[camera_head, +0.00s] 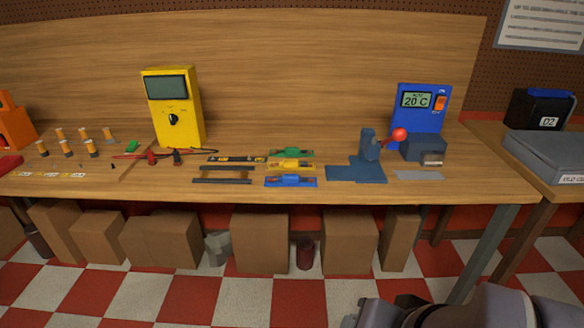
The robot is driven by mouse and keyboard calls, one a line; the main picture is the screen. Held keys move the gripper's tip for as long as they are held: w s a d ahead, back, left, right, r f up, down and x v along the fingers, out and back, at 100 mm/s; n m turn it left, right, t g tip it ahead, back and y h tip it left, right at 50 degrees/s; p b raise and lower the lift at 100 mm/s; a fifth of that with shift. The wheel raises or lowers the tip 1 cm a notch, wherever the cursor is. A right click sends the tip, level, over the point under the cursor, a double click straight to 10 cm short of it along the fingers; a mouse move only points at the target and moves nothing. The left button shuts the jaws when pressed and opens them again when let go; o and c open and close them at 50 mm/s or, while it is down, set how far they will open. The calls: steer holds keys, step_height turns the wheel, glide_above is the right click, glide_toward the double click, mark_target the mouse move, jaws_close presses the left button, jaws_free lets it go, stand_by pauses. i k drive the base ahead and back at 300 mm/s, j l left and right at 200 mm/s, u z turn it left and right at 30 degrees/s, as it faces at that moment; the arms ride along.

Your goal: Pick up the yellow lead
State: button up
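A small flat yellow piece (291,165), which I take for the yellow lead, lies on the wooden workbench right of centre. It is the middle one of three similar pieces, between a green one (291,153) behind and a blue one (291,181) in front. Fine detail on it is too small to make out. Part of my arm shows at the bottom right, well below and in front of the bench. My gripper's fingertips do not show.
On the workbench (250,193), dark strips (223,181) lie left of the coloured pieces. A blue press-like tool (368,150) with a red knob stands to the right. A yellow meter (172,105) and a blue temperature unit (420,108) stand behind. Boxes (260,240) sit underneath.

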mark_target(287, 163)
steer(key=i+j+z, duration=0.15)
steer(key=i+j, duration=0.25)
steer(key=i+j+z, duration=0.15)
steer(key=i+j, duration=0.3)
steer(key=i+j+z, duration=0.15)
steer(key=i+j, duration=0.3)
steer(key=i+j+z, duration=0.15)
steer(key=i+j, duration=0.2)
steer(key=j, duration=0.25)
